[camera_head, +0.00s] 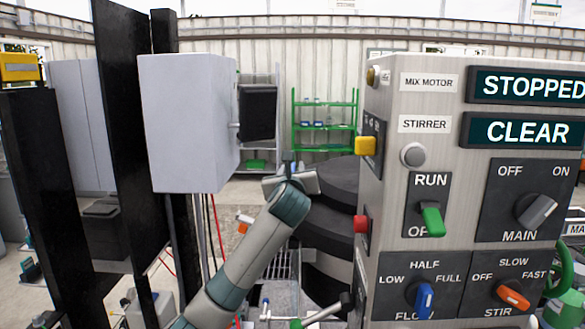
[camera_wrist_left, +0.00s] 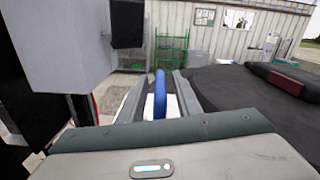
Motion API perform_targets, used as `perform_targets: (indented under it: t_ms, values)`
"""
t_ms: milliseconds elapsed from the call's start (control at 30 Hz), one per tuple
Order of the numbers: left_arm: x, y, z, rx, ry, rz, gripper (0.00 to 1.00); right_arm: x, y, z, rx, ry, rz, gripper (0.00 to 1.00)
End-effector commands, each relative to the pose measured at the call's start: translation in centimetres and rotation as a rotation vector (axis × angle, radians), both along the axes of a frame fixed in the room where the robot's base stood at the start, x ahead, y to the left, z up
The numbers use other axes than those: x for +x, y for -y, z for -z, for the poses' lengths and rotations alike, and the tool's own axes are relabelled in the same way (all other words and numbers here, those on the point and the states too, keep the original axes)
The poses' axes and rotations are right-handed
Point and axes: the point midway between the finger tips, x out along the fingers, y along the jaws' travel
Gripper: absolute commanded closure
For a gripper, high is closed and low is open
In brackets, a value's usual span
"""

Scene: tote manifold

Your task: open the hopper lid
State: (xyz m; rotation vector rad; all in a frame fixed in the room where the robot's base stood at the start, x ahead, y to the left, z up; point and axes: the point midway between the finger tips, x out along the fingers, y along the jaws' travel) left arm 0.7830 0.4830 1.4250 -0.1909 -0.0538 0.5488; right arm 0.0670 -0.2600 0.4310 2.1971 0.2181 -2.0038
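A large black rounded body (camera_head: 335,188), which looks like the hopper with its lid, stands behind the control panel in the head view. Its dark top (camera_wrist_left: 235,88) fills the right of the left wrist view, with a dark red-brown block (camera_wrist_left: 286,80) on it. My left gripper (camera_head: 290,165) is in front of this body, partly hidden by its own wrist. In the left wrist view its two fingers (camera_wrist_left: 160,92) stand apart. An upright blue bar (camera_wrist_left: 160,97) shows between them, with a gap on each side; I cannot tell its depth. My right gripper is out of view.
A steel control panel (camera_head: 460,80) reading STOPPED and CLEAR stands close on the right. A grey box (camera_head: 188,120) on black posts (camera_head: 140,150) stands left of my left arm. A green shelf (camera_head: 325,122) is far behind.

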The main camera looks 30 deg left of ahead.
Motion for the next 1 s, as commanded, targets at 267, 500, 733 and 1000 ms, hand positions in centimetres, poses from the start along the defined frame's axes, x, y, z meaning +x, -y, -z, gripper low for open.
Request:
perform_targets:
  t_ms: [267, 500, 733, 1000]
  values:
    - [0.0, 0.0, 0.0, 0.000, 0.000, 0.000, 0.74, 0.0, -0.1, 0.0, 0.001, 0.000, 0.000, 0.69]
    - [0.0, 0.0, 0.0, -0.001, 0.001, 0.000, 1.00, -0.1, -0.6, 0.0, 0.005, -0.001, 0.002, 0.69]
    - [-0.1, 0.0, -0.3, 0.008, 0.014, 0.000, 1.00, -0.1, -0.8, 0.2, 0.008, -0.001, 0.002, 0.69]
    - [-0.5, 0.3, -1.8, 0.059, 0.094, 0.000, 1.00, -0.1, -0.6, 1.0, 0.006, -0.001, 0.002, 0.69]
